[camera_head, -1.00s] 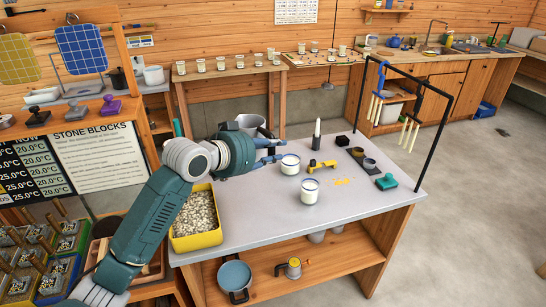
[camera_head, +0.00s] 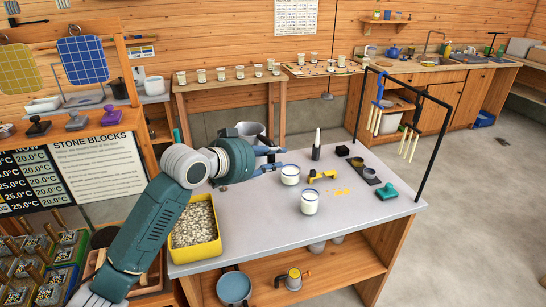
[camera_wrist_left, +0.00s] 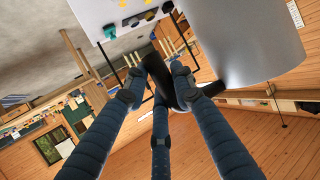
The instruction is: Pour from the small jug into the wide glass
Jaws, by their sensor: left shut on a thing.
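My left gripper (camera_head: 272,160) is shut on the black handle (camera_wrist_left: 182,88) of a grey jug (camera_head: 250,130). In the wrist view the jug's smooth grey body (camera_wrist_left: 245,40) fills the upper right, beside the fingers. In the head view the jug is partly hidden behind my gripper; its contents cannot be seen. Two white-filled glasses with blue rims stand on the grey table: one (camera_head: 290,176) just right of my fingertips, one (camera_head: 309,203) nearer the front. I cannot tell which is the wide glass. My right gripper is not in view.
A yellow bin of pale pebbles (camera_head: 215,243) stands at the table's left front. A yellow tool (camera_head: 322,175), a dark tray (camera_head: 366,172), a teal object (camera_head: 387,190) and a black frame (camera_head: 431,147) are at the right. The table's front right (camera_head: 360,218) is clear.

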